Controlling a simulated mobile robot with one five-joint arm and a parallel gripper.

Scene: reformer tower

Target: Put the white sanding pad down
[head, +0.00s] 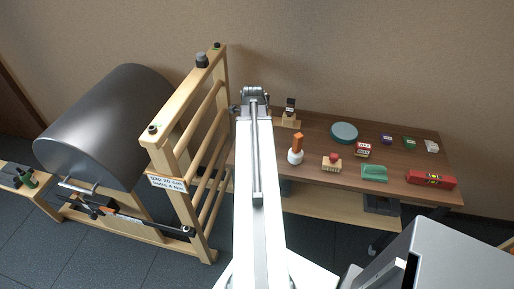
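My arm reaches up the middle of the head view, and its dark wrist end, with my gripper (254,93), is near the wall just left of the table's back left corner. The fingers are too small and hidden to show whether they are open or hold anything. I cannot make out a white sanding pad for certain. A small whitish item (432,146) lies at the back right of the brown table (315,177), far from my gripper; I cannot tell what it is.
The table holds an orange-and-white tool (296,149), a brush (332,162), a teal disc (344,132), a green block (374,173) and a red level (431,180). A wooden ladder frame (180,140) and grey barrel (105,125) stand left. A grey box (455,260) is front right.

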